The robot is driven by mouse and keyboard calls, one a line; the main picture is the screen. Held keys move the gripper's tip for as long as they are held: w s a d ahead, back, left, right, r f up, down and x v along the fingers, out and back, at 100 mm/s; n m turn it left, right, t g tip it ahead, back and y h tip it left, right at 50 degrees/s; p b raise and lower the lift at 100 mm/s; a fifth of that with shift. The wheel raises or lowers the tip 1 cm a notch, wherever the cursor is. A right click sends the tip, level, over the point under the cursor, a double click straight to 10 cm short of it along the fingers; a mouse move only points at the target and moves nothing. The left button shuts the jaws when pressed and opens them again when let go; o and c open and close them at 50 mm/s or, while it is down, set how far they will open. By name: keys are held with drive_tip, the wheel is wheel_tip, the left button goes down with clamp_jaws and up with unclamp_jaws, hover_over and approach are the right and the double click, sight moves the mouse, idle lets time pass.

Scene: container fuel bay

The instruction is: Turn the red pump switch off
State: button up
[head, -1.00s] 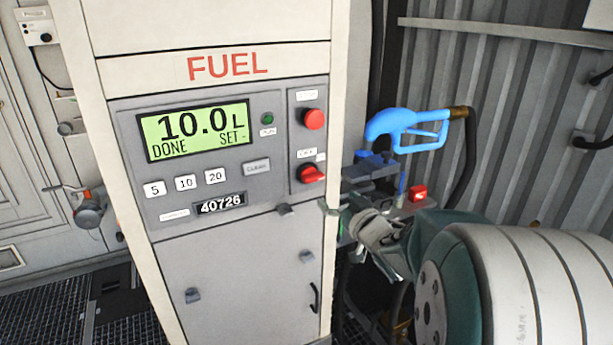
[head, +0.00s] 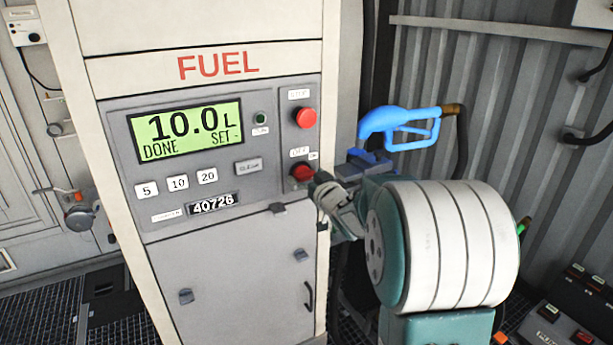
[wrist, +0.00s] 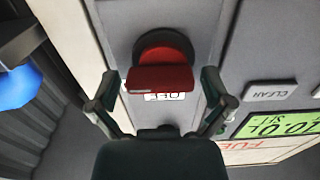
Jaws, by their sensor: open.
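The red pump switch (head: 301,173) is a rotary knob low on the right side of the grey fuel panel, below the red stop button. My gripper (head: 316,186) is right in front of it, coming from the lower right and hiding part of it. In the wrist view the red switch (wrist: 160,78) shows its bar-shaped handle lying across the picture, with an upside-down OFF label beside it. My gripper (wrist: 160,84) is open there, with one finger on each side of the handle. Whether the fingers touch it I cannot tell.
The red stop button (head: 306,117) is close above the switch. The display (head: 190,130) reads 10.0 L and DONE. A blue nozzle (head: 400,125) hangs to the right. A control box (head: 555,325) with buttons stands at the lower right.

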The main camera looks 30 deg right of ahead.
drive_tip(key=c, duration=1)
drive_tip(key=shift+n, duration=0.3)
drive_tip(key=n, duration=0.3)
drive_tip(key=shift+r+n, duration=0.1)
drive_tip(key=shift+n, duration=0.3)
drive_tip(key=n, duration=0.4)
drive_tip(key=shift+a+n, duration=0.15)
drive_tip(key=shift+n, duration=0.15)
drive_tip(key=n, duration=0.4)
drive_tip(key=shift+a+r+n, duration=0.1)
drive_tip(key=shift+n, duration=2.4)
